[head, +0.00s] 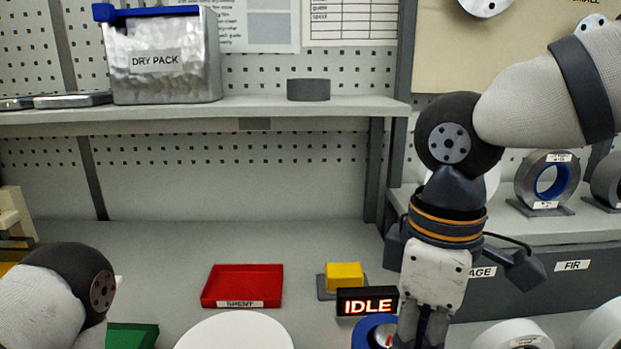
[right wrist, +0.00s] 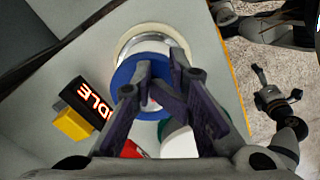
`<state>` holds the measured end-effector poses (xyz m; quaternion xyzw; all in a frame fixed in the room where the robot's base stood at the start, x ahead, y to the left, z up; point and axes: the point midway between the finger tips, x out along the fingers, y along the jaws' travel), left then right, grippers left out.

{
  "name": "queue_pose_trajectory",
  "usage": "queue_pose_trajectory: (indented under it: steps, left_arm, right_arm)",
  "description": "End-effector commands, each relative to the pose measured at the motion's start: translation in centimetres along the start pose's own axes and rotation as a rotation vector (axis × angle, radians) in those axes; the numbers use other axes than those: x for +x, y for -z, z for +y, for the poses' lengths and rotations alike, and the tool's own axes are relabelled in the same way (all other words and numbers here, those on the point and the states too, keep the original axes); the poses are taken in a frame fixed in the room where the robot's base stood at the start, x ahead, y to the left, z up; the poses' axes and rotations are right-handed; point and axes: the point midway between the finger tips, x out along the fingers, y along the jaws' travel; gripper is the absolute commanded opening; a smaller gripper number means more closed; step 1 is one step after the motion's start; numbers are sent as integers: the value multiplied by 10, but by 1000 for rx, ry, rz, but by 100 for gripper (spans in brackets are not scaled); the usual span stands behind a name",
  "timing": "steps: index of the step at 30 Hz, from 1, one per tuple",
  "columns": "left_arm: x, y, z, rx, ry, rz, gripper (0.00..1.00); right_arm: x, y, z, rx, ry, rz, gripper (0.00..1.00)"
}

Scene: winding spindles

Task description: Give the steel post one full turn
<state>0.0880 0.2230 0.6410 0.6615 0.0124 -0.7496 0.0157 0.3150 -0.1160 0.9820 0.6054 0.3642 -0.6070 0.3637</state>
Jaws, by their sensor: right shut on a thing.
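The steel post (right wrist: 153,97) stands at the centre of a blue spool (right wrist: 124,72), mostly hidden by my fingers. My right gripper (right wrist: 161,76) reaches down over the spool and is shut on the post. In the head view the blue spool (head: 366,330) shows at the bottom edge, partly behind my right gripper (head: 420,340). The IDLE sign (head: 367,302) is lit just behind it.
A yellow block (head: 345,275) on a grey base sits behind the sign. A red tray (head: 242,304) labelled SPENT, a white disc (head: 235,335) and a green item (head: 132,336) lie to the left. Tape rolls (head: 547,181) stand on the right shelf. The back of the bench is clear.

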Motion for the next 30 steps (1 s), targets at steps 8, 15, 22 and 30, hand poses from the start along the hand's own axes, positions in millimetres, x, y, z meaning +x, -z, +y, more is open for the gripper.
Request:
queue_pose_trajectory:
  steps: [8,15,22,30]
  left_arm:
    - [0,0,0,0,0,1,100]
    - [0,0,0,0,0,1,100]
    - [0,0,0,0,0,1,100]
    - [0,0,0,0,0,1,100]
  right_arm:
    - [-6,-7,-2,1,-3,3,0]
    - [-44,-7,-2,1,-4,4,0]
    - [-61,-7,-2,1,-2,2,0]
    - [-61,-7,-2,-5,0,1,0]
